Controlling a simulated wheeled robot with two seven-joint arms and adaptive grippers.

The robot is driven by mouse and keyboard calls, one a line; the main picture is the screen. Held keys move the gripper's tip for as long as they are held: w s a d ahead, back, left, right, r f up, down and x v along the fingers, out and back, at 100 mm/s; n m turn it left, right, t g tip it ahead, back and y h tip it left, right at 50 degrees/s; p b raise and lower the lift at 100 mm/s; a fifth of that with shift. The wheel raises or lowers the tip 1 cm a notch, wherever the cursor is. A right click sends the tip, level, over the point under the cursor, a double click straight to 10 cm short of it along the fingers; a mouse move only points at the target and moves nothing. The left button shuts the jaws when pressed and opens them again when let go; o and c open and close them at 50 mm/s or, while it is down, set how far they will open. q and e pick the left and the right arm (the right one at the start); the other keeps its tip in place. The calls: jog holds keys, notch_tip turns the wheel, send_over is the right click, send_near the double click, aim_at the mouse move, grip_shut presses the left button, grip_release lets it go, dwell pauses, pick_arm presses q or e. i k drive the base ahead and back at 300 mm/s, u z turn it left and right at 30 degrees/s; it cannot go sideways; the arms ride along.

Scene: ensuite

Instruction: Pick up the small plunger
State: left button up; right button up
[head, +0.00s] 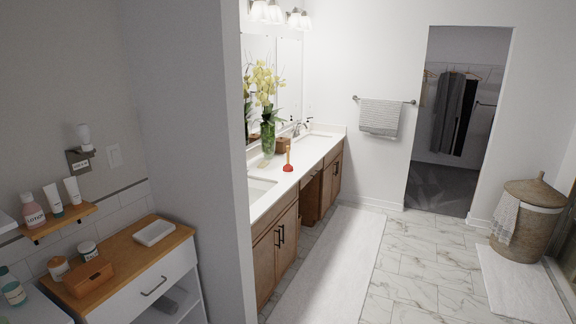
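The small plunger (288,166) stands upright on the white vanity counter (318,152), near its front edge. It has a red rubber cup at the bottom and a thin wooden handle pointing up. It stands to the right of a glass vase with flowers (267,138) and beyond the nearer sink (261,188). Neither of my grippers shows in the head view.
A grey wall end (240,230) stands between the near wooden-topped cabinet (120,262) and the vanity. A long white rug (335,255) lies along the vanity front. The tiled floor (420,265) is clear; a wicker hamper (522,222) stands at right.

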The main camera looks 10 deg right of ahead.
aim_at(287, 168)
jog(key=k, duration=0.35)
jog(key=z, duration=0.5)
jog(key=i, duration=0.55)
jog(key=z, duration=0.45)
jog(key=i, duration=1.95)
jog(key=z, duration=0.2)
jog(key=i, duration=1.9)
jog(key=u, duration=0.35)
jog(key=i, duration=1.2)
jog(key=u, duration=1.8)
jog(key=i, duration=0.95)
jog(key=u, duration=0.9)
